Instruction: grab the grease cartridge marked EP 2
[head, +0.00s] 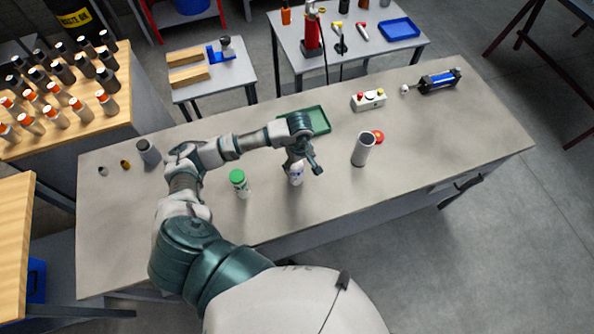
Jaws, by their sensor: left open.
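My left gripper (302,166) is over the middle of the grey workbench (430,165), fingers pointing down and open. A white cylinder (296,176) with dark markings stands upright right below and between its fingers, its top partly hidden by them; I cannot tell if they touch it. A white cylinder with a green cap (240,183) stands to the left. My right gripper is not in view.
A green tray (319,120) lies behind the gripper, partly hidden by my arm. A grey cup (148,152) stands at the left. The bench's right end is clear.

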